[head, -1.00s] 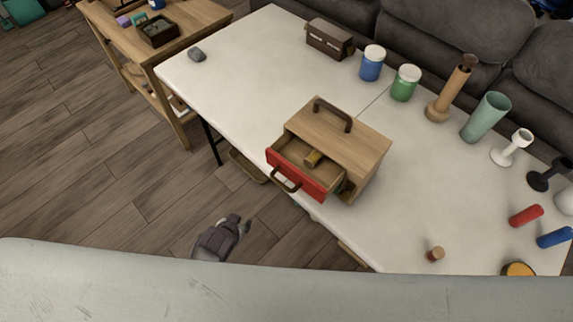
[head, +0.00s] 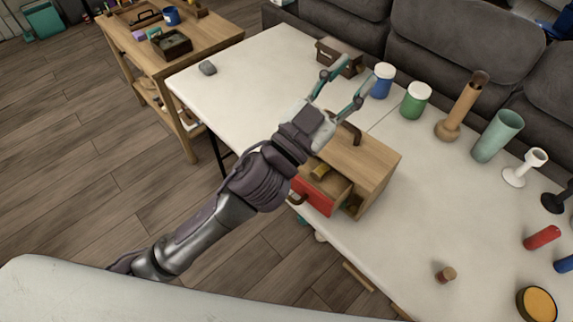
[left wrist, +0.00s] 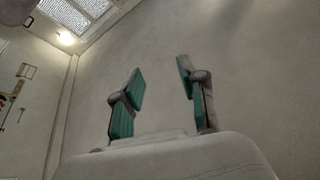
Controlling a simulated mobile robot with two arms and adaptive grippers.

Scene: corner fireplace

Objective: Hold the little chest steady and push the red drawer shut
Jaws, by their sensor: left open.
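The little wooden chest (head: 367,163) stands on the white table near its front edge, with a dark handle on top. Its red drawer (head: 314,197) is pulled out toward the table edge. A small yellowish-brown item (head: 320,172) lies in it. My left gripper (head: 359,69) is open and empty, its fingers pointing past the chest toward the back of the table. Its arm hides the chest's left part and some of the drawer. In the left wrist view the two fingers (left wrist: 161,80) stand apart with only wall behind them. I do not make out my right gripper.
A brown box (head: 338,57), a blue jar (head: 382,82) and a green jar (head: 415,99) stand behind the chest. A small cork-like piece (head: 445,274) lies at the front right. A grey stone (head: 208,68) lies at the left; the table around it is clear.

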